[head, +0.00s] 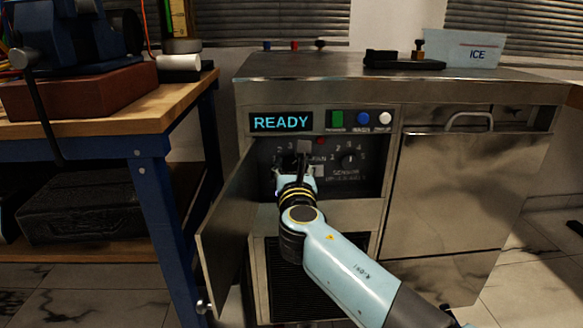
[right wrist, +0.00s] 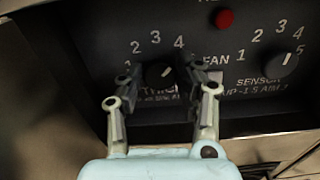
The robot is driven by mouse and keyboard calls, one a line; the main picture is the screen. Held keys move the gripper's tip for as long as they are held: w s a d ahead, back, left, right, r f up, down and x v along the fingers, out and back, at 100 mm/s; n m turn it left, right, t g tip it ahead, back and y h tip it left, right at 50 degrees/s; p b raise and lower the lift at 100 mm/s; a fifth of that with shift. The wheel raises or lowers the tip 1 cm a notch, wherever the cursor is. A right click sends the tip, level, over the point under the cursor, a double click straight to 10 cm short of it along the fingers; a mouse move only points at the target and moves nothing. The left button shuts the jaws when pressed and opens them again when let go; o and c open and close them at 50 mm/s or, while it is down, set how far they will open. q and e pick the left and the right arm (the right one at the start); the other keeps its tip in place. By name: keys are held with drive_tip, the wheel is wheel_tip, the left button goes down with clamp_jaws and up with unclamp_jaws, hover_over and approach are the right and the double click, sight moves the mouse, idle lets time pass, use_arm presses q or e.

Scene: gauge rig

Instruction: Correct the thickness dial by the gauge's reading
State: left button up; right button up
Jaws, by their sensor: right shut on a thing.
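The thickness dial (right wrist: 158,74) is a dark round knob on the black panel, with a printed scale over it and a pale mark toward its upper right, roughly toward the 4. Its label is partly hidden. My right gripper (right wrist: 160,72) has a finger on each side of this dial and is shut on it. In the head view the right gripper (head: 292,162) covers the dial. My left gripper is not in view.
The sensor dial (head: 348,159) sits right of the gripper, beside a small FAN switch (right wrist: 212,88). Above are a READY display (head: 281,122) and green, blue and white buttons. An open metal door (head: 226,240) stands left.

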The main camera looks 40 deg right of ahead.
drive_tip(key=shift+m, duration=0.3)
drive_tip(key=m+b, duration=0.1)
drive_tip(key=m, duration=0.3)
drive_tip(key=shift+f+b, duration=0.15)
drive_tip(key=shift+b, duration=0.2)
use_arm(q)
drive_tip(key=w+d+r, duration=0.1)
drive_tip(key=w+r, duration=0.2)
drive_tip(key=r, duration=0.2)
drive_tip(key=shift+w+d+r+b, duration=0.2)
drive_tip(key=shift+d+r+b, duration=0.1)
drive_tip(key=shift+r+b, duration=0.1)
use_arm(e)
drive_tip(key=shift+d+m, duration=0.1)
drive_tip(key=shift+m, duration=1.1)
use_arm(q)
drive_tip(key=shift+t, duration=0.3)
use_arm(e)
drive_tip(key=o, duration=1.1)
drive_tip(key=shift+s, duration=0.1)
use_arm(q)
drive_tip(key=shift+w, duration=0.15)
